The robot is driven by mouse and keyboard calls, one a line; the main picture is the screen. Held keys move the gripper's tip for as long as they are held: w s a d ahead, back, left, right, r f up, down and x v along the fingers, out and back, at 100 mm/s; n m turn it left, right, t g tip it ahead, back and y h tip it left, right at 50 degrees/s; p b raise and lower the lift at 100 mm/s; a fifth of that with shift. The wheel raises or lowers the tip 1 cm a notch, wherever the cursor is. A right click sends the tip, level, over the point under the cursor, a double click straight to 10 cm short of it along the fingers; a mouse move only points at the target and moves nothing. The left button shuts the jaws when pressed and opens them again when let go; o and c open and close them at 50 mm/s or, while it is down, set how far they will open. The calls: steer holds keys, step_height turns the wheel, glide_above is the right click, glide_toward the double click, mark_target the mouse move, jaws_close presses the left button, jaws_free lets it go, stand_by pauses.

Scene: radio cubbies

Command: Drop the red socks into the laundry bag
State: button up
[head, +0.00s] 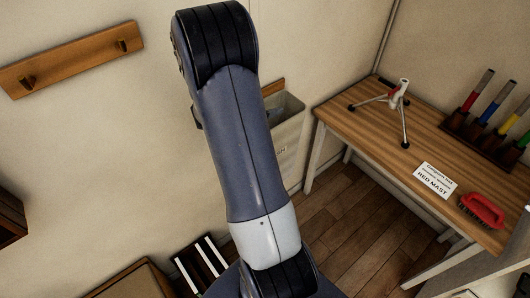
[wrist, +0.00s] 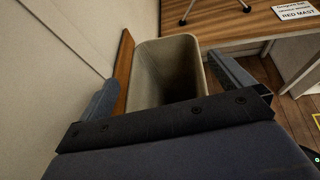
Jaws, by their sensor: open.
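The laundry bag is a beige, open-topped holder against the wall; its pale front shows beside my arm in the head view (head: 289,148). In the wrist view I look down into the bag (wrist: 152,62), whose inside is shadowed and whose bottom I cannot make out. My gripper (wrist: 163,70) is open, with one finger to the left of the bag's mouth and one to the right in the picture. I see no red socks in either view. In the head view my arm hides the gripper and part of the bag.
A wooden table (head: 368,150) stands right of the bag, with a small tripod (head: 398,104), a RED MAST card (head: 437,180), a red brush (head: 482,210) and a rack of coloured-handled tools (head: 488,125). A peg rail (head: 75,60) is on the left wall. Some floor (head: 375,225) is clear.

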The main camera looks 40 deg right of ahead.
steer(key=v, duration=0.6)
steer(key=shift+a+b, duration=0.3)
steer(key=shift+b, duration=0.1)
steer(key=shift+d+r, duration=0.1)
steer(key=p+x, duration=0.2)
steer(key=x, duration=0.9)
steer(key=shift+r+p, duration=1.6)
steer(key=shift+r, duration=1.2)
steer(key=shift+f, duration=0.15)
